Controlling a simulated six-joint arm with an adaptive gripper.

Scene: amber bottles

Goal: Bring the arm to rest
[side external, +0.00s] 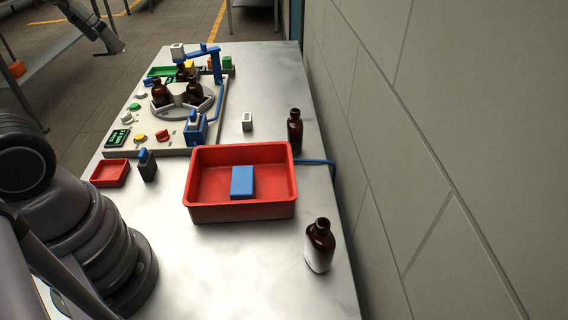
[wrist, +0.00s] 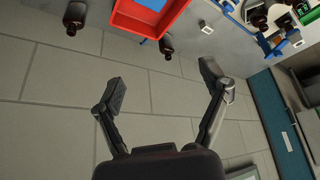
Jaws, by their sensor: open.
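My gripper (wrist: 162,82) is open and empty, its two fingers spread wide in the wrist view. Behind the fingers is a plain grey tiled surface, apart from the table things at the top of the picture. My gripper cannot be made out in the side view. An amber bottle with a white label (side external: 319,247) stands at the near right of the metal table (side external: 285,90). Another amber bottle (side external: 294,130) stands behind the red tray (side external: 240,213). These two bottles also show in the wrist view (wrist: 75,17), (wrist: 166,47).
A blue block (side external: 242,183) lies in the red tray. Several amber bottles (side external: 194,92) stand on a round plate on the white panel (side external: 170,150). A small red tray (side external: 110,173), a dark blue-capped bottle (side external: 147,166) and a white block (side external: 247,122) stand nearby. A tiled wall (side external: 440,150) borders the table.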

